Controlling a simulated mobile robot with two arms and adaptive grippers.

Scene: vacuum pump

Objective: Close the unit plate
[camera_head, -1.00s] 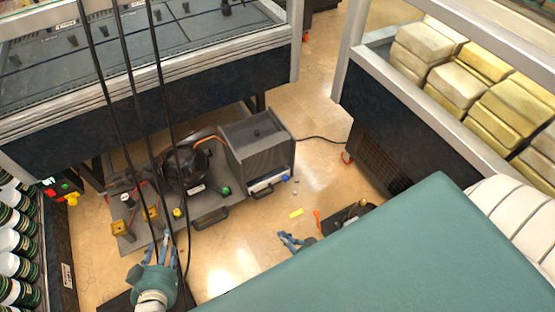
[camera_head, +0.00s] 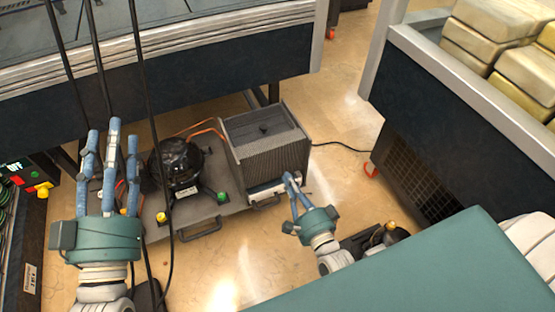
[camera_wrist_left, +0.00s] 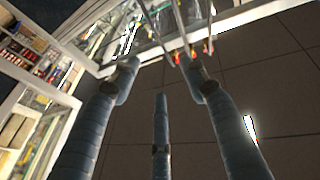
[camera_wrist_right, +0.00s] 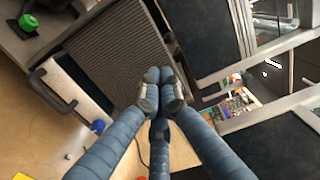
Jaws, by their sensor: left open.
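The grey unit plate (camera_head: 228,211) sits pulled out on the floor below the front of the freezer cabinet. It carries a black compressor (camera_head: 180,160) and a grey finned box (camera_head: 264,140). Dark handles (camera_head: 200,231) stick out at its front edge. My left gripper (camera_head: 112,140) is open and empty, raised at the left in front of the plate's left part, which it partly hides. My right gripper (camera_head: 292,181) has its fingers together at the box's lower front right corner. In the right wrist view the fingertips (camera_wrist_right: 160,88) meet beside the fins; contact is unclear.
Black cables (camera_head: 100,90) hang in front of the plate on the left. A dark cabinet (camera_head: 425,110) with a grille stands at the right. A green surface (camera_head: 430,265) covers the lower right.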

